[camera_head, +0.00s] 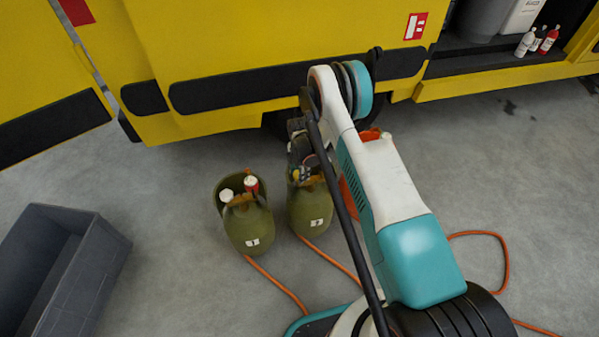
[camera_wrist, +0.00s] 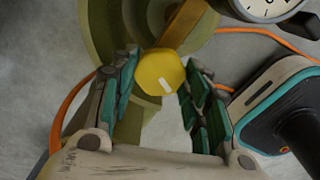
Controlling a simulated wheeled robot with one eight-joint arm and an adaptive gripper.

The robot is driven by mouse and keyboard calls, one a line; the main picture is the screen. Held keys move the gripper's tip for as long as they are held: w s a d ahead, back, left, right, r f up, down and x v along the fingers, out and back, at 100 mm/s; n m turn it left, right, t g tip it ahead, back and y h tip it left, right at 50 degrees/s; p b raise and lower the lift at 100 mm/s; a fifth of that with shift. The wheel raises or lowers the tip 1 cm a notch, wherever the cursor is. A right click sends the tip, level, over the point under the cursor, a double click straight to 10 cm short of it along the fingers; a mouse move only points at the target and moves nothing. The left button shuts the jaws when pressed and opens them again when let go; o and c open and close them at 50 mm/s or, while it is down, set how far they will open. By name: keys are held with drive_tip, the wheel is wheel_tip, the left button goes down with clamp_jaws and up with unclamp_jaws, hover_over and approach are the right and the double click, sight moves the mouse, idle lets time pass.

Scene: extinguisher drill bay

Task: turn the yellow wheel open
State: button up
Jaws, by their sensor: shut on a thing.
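The yellow wheel (camera_wrist: 158,72) is a small faceted knob with a white mark on its face, seen in the wrist view. It sits between the fingers of my gripper (camera_wrist: 161,62), which are closed on its two sides. Under it is an olive-green cylinder (camera_wrist: 100,32) with a brown bar at its top. In the head view this cylinder (camera_head: 309,207) is the right one of two, with a white label. My gripper (camera_head: 301,168) is over its top there, and my arm hides part of the cylinder and most of the wheel.
Another olive cylinder (camera_head: 249,228) stands close on the left. A dial gauge (camera_wrist: 266,6) shows beside the wheel. Orange hoses (camera_head: 276,284) run over the floor. A grey crate (camera_head: 88,275) lies left. A yellow vehicle (camera_head: 230,45) blocks the back. Floor between crate and cylinders is clear.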

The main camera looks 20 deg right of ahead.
drive_tip(key=shift+n, duration=0.6)
drive_tip(key=o, duration=1.1)
wheel_tip(320, 180, up, 12)
idle(0.4)
